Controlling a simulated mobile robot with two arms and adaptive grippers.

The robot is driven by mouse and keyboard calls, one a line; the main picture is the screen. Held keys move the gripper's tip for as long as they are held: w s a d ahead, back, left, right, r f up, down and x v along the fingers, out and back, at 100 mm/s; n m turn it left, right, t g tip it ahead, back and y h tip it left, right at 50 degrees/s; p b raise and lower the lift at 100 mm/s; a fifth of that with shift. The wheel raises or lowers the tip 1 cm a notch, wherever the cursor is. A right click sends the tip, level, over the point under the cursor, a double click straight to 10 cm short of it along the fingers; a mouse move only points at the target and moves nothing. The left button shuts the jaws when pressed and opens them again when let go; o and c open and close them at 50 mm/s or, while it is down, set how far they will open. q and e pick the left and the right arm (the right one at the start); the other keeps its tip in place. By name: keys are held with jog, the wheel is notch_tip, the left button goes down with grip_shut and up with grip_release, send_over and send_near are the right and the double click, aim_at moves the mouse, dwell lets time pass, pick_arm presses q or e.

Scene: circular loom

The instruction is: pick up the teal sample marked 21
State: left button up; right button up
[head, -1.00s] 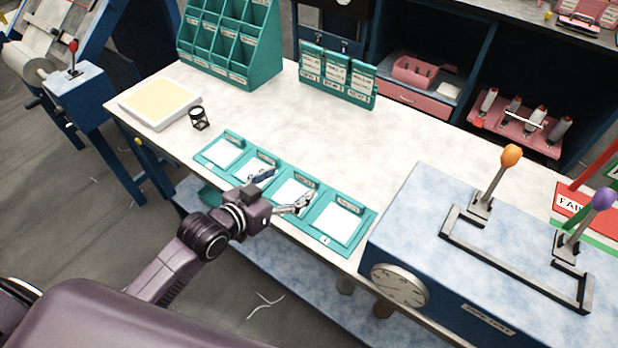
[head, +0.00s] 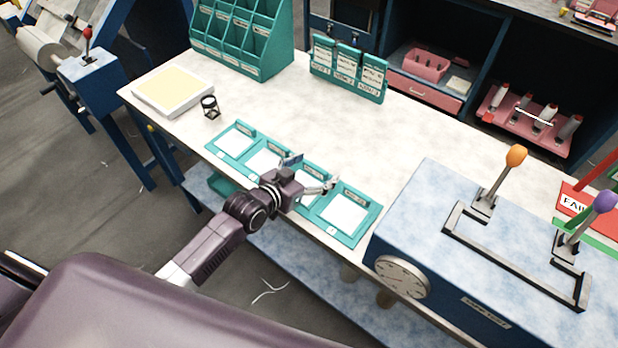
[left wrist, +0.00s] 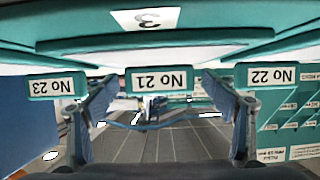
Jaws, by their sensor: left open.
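The teal sample marked 21 (left wrist: 160,80) shows in the left wrist view as a tag reading "No 21", upside down in the picture. It sits in the middle, between the two fingers of my left gripper (left wrist: 155,125) and apart from both. Tags reading "No 23" (left wrist: 55,85) and "No 22" (left wrist: 272,75) flank it. In the head view, my left gripper (head: 310,173) is open and empty over the third of the teal trays along the bench's front edge. It partly hides that tray. My right gripper is not in view.
A blue box with levers (head: 400,215) stands right of the trays. A small black stand (head: 210,107) and a cream pad (head: 172,90) lie to the left. A teal pigeonhole rack (head: 240,40) and a card holder (head: 347,72) stand behind. The bench middle is clear.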

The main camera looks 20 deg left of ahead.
pick_arm(q)
jog(key=shift+c, duration=0.2)
jog(key=c, duration=1.2)
jog(key=shift+c, duration=0.2)
